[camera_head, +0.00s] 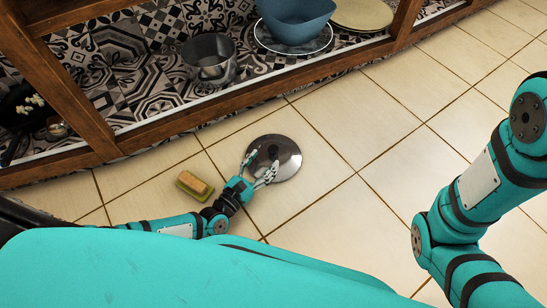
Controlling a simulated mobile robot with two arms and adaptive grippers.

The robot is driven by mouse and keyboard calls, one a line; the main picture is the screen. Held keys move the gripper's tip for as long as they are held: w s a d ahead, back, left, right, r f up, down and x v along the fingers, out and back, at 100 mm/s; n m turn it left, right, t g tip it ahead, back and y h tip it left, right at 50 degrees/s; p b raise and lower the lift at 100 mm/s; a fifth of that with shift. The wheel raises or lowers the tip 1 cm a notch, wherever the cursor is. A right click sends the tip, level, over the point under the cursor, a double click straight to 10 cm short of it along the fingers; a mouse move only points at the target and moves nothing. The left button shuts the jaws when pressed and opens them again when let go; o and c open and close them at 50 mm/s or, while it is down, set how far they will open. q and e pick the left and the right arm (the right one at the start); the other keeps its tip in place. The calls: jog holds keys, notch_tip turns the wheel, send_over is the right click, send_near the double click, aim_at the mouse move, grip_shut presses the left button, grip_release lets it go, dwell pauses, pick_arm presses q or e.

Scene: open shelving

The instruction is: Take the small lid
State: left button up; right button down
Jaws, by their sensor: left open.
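A round, shiny metal lid (285,153) with a dark middle lies on the tiled floor, in front of the shelving. My left gripper (260,168) is at the lid's left side, with its fingers apart and reaching over the lid's near-left edge. I cannot tell whether the fingers touch the lid. My right arm comes down the right side of the picture, and its gripper is out of view.
A yellow and brown sponge (195,184) lies left of my left gripper. The wooden shelving (150,135) holds a metal pot (209,62), a blue bowl (296,18), a plate (362,13) and a dark pan (20,112). The floor right of the lid is clear.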

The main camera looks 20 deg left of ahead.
aim_at(270, 153)
pick_arm(q)
jog(key=b+x, duration=0.1)
jog(key=x, duration=0.2)
jog(key=shift+w+d, duration=0.2)
jog(key=shift+w, duration=0.15)
jog(key=shift+r, duration=0.1)
grip_shut()
